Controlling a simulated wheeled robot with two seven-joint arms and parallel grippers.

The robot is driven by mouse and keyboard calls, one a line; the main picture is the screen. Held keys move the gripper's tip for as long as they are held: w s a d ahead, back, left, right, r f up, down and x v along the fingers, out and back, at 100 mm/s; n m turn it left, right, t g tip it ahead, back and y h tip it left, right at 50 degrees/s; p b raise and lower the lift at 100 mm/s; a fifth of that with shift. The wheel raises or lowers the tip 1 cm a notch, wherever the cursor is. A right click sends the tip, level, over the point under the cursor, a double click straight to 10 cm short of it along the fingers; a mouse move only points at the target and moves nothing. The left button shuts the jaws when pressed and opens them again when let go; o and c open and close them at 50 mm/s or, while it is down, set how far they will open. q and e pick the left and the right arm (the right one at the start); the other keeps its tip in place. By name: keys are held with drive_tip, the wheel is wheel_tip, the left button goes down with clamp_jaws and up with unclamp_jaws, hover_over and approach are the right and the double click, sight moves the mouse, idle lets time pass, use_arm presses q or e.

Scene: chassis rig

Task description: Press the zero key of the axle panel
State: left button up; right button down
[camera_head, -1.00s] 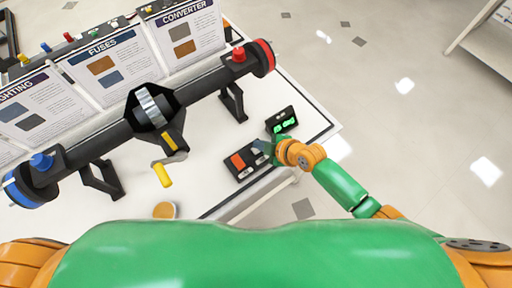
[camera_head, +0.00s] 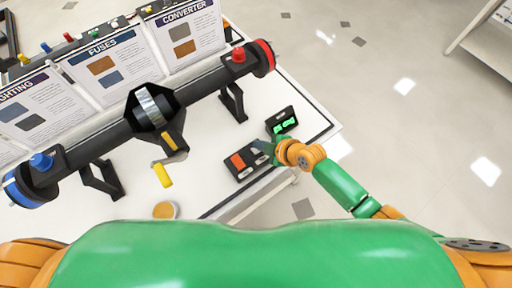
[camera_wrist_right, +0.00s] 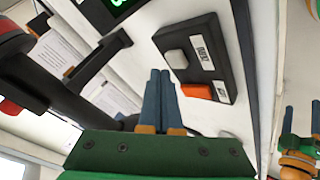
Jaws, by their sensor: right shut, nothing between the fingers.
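The axle panel (camera_head: 232,172) is a dark box near the table's right front edge, with an orange key (camera_head: 238,161). In the right wrist view the panel (camera_wrist_right: 215,30) shows a light grey key (camera_wrist_right: 177,59) and the orange key (camera_wrist_right: 197,91), each beside a small white label. The labels are too blurred for me to read surely which one is zero. My right gripper (camera_head: 262,147) is shut and empty, over the grey key's end of the panel. In the wrist view its fingertips (camera_wrist_right: 160,74) appear just beside the grey key; contact cannot be told.
A display (camera_head: 282,121) with green digits stands right behind the panel. An orange-rimmed round item (camera_head: 164,210) lies at the front.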

idle(0.3)
drive_tip(key=shift+f+b, duration=0.4)
drive_tip(key=shift+f+b, duration=0.5)
idle(0.5)
drive_tip(key=shift+r, duration=0.1)
drive_tip(key=shift+r+p, duration=0.85)
drive_tip(key=shift+p, duration=0.05)
drive_tip(key=shift+r, duration=0.1)
wheel_tip(320, 180, up, 5)
drive_tip(key=p, duration=0.5)
idle(0.4)
